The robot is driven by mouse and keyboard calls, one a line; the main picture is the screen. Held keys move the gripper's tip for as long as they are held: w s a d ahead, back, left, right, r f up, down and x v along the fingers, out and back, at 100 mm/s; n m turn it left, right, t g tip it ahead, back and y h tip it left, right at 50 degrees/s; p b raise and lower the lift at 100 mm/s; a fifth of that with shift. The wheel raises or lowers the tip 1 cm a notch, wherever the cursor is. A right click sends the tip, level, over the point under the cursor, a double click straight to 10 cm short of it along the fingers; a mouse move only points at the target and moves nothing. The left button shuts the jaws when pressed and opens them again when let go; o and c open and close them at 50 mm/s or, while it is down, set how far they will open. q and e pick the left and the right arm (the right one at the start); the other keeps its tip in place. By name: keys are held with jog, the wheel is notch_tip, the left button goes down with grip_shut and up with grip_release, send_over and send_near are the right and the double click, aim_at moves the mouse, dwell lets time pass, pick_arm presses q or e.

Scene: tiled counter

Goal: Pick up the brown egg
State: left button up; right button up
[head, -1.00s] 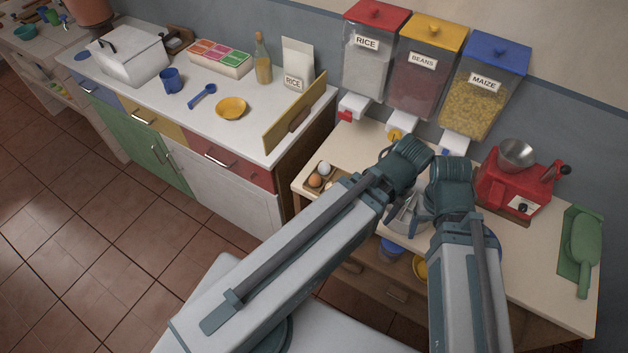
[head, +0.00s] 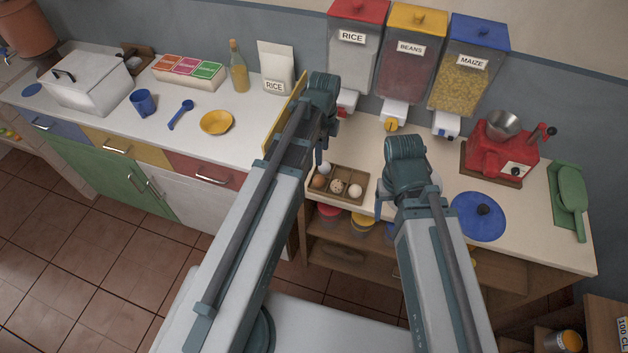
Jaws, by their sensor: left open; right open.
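The brown egg (head: 319,182) sits at the front left of a small wooden egg tray (head: 346,169) on the right-hand counter. A white egg (head: 324,168) is behind it, and two pale, speckled-looking eggs (head: 346,188) are to its right. My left gripper (head: 321,150) is open above and behind the tray's left end, apart from the eggs; its arm partly hides it. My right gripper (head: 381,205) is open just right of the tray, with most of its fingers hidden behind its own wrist.
Rice, beans and maize dispensers (head: 408,60) hang behind the counter. A yellow board (head: 284,112) stands upright at the left counter's edge.

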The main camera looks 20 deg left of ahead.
aim_at(319, 176)
pick_arm(q)
notch_tip(319, 176, down, 9)
jog(key=b, duration=0.8)
jog(key=shift+r+b, duration=0.1)
jog(key=shift+b, duration=0.25)
jog(key=f+b, duration=0.5)
jog(key=shift+a+f, duration=0.1)
jog(key=shift+a, duration=0.2)
jog(key=c, duration=0.4)
